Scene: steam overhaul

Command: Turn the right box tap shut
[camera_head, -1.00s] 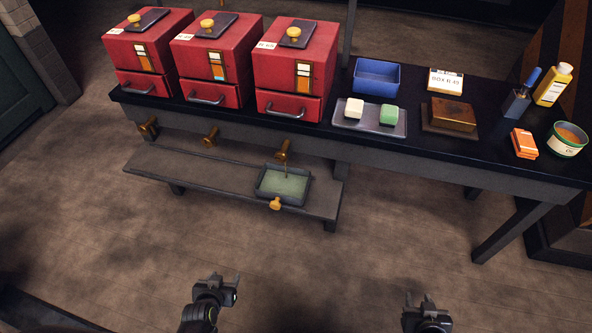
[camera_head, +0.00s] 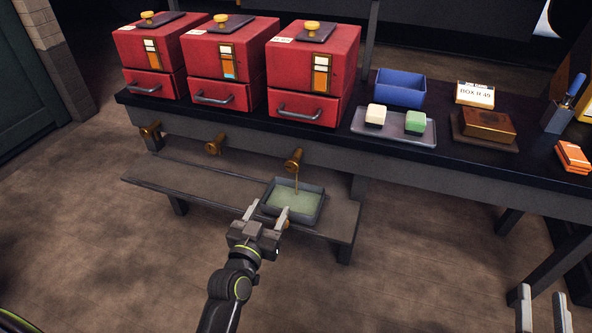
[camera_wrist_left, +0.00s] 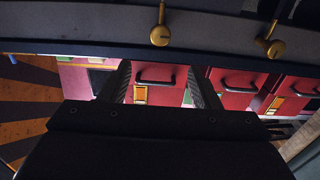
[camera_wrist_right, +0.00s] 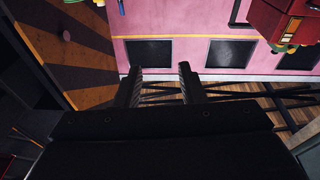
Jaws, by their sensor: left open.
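Three red boxes stand on the bench. The right box (camera_head: 310,68) has a brass tap (camera_head: 294,158) below it, under the bench edge. A thin brownish stream runs from this tap into a grey tray (camera_head: 316,215) of greenish liquid on the low shelf. My left gripper (camera_head: 267,211) is open and empty, in front of the tray and below the tap, apart from the tap in the picture. It partly hides the tray's front and a brass knob there. Two brass taps (camera_wrist_left: 160,34) show in the left wrist view. My right gripper (camera_head: 541,296) is open and empty at the lower right.
Two more brass taps, the middle (camera_head: 214,144) and left (camera_head: 150,131), sit under the other boxes. The low shelf (camera_head: 190,184) is bare left of the tray. A blue bin (camera_head: 400,88), a soap tray (camera_head: 372,130) and a brown block (camera_head: 488,124) are on the bench (camera_head: 440,155).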

